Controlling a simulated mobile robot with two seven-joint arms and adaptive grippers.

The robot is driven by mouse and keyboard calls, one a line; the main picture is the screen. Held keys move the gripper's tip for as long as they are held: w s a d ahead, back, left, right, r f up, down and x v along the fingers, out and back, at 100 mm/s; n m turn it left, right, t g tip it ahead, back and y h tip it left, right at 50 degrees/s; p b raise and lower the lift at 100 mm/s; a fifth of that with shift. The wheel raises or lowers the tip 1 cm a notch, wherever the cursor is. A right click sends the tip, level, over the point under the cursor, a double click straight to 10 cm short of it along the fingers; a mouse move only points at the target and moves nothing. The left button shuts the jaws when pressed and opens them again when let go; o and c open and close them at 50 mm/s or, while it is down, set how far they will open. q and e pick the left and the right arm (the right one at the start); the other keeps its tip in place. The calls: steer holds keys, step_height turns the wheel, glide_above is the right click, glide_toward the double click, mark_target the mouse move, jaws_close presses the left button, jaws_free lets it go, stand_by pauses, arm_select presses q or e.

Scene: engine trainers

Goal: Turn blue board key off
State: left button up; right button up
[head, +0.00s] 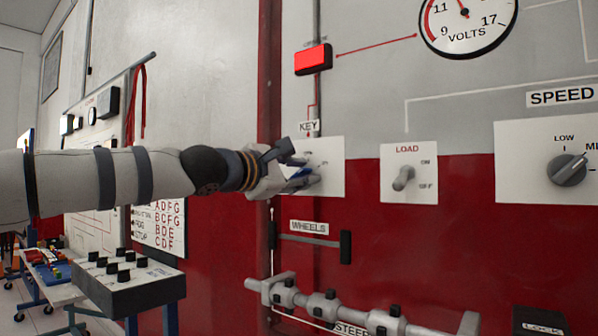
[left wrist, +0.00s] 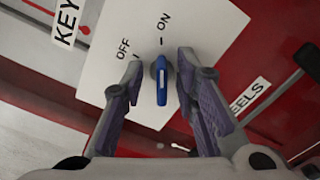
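The blue key (left wrist: 161,84) sits in a white plate (left wrist: 205,30) marked OFF and ON. Its long side lies in line with the ON mark, and the OFF mark is to its left in the left wrist view. In the head view the plate (head: 331,170) is under the KEY label, and a bit of the blue key (head: 301,172) shows between my fingers. My left gripper (left wrist: 164,88) is open, with one finger on each side of the key and gaps to both. The left gripper (head: 290,168) covers part of the plate in the head view. My right gripper is not in view.
A LOAD switch (head: 404,178) stands right of the key plate, and a SPEED knob (head: 567,169) farther right. A WHEELS handle (head: 310,240) and a grey bar (head: 330,306) stick out below. A red lamp (head: 313,60) is above. A button box (head: 130,286) stands lower left.

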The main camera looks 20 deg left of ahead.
arm_select(q)
steer(key=shift+f, duration=0.1)
jaws_close()
steer(key=shift+n, duration=0.3)
steer(key=n, duration=0.2)
steer(key=shift+n, duration=0.3)
steer(key=n, duration=0.2)
steer(key=shift+n+p, duration=0.3)
steer(key=shift+n, duration=0.1)
steer(key=n, duration=0.3)
steer(key=shift+n, duration=1.6)
